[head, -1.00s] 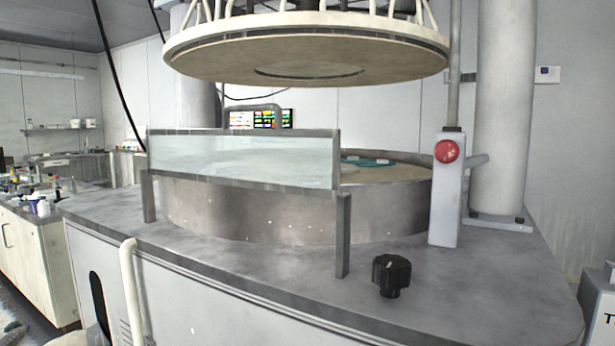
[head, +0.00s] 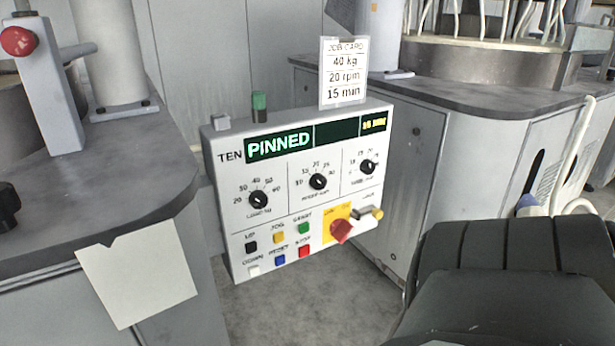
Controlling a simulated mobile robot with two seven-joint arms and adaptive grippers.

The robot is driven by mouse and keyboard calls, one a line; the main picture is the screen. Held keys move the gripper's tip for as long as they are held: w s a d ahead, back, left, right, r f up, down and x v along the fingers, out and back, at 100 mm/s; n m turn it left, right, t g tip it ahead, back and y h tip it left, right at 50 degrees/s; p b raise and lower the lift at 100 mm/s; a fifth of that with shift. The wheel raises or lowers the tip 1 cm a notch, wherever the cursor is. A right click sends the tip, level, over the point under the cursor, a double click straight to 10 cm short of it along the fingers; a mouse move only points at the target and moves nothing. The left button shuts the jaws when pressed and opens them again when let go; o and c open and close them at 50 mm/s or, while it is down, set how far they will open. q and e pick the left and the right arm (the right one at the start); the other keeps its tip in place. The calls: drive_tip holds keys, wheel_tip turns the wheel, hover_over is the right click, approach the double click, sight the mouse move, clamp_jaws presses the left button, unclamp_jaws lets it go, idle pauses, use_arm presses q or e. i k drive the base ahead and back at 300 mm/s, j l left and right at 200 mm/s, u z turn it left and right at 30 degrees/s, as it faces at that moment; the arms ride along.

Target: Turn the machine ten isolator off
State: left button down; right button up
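The machine ten control panel (head: 228,185) stands in the middle of the head view, marked TEN, with a lit display (head: 280,142) reading PINNED. The isolator is a red rotary handle (head: 341,231) on a yellow plate (head: 352,211) at the panel's lower right. The handle sits slanted; the small lettering on the plate is too blurred to tell its setting. A small yellow-tipped grey fitting (head: 376,213) is just to its right. Neither gripper is in view. A black segmented part of mine fills the bottom right corner.
Dials and coloured push buttons (head: 303,229) crowd the panel left of the isolator. A job card (head: 344,72) and a green lamp (head: 259,101) stand on top. Machine bodies flank the panel, one with a red stop button (head: 18,41). Bare floor shows below.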

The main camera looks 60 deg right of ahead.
sight(340, 229)
drive_tip(key=z, duration=1.75)
drive_tip(key=k+l, duration=0.05)
